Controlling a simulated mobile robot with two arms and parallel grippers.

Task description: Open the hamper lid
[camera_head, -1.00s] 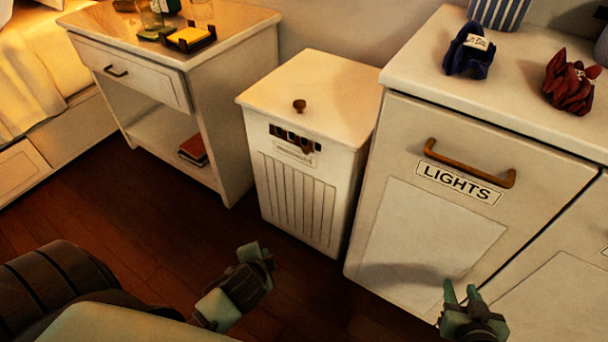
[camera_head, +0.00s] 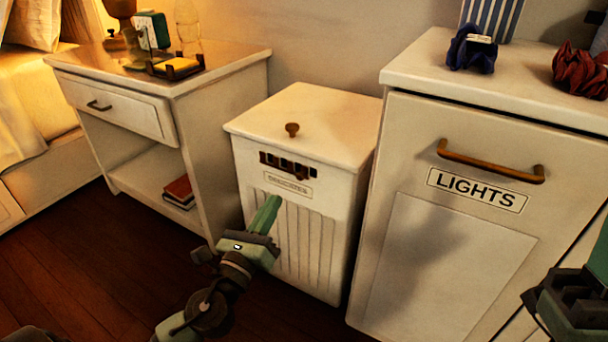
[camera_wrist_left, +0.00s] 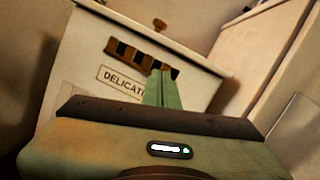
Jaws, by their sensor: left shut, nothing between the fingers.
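The white hamper (camera_head: 290,185) stands between the nightstand and the cabinet. Its flat lid (camera_head: 318,112) is closed and has a small brown knob (camera_head: 292,129) on top. Below the lid, the front has a dark slotted opening (camera_head: 288,166) and a small label. In the left wrist view, the label (camera_wrist_left: 122,82) reads "DELICAT..." with its end hidden by my fingers. My left gripper (camera_head: 270,205) is shut and empty, in front of the hamper and below the label. My right gripper (camera_head: 568,295) is partly cut off at the right edge; its finger opening is unclear.
The cabinet (camera_head: 455,250) marked "LIGHTS" stands close on the hamper's right, with a brown bar handle (camera_head: 490,162). Blue and red cloths (camera_head: 472,48) lie on its top. The nightstand (camera_head: 205,150) is on the left. Dark wooden floor (camera_head: 95,265) is open in front.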

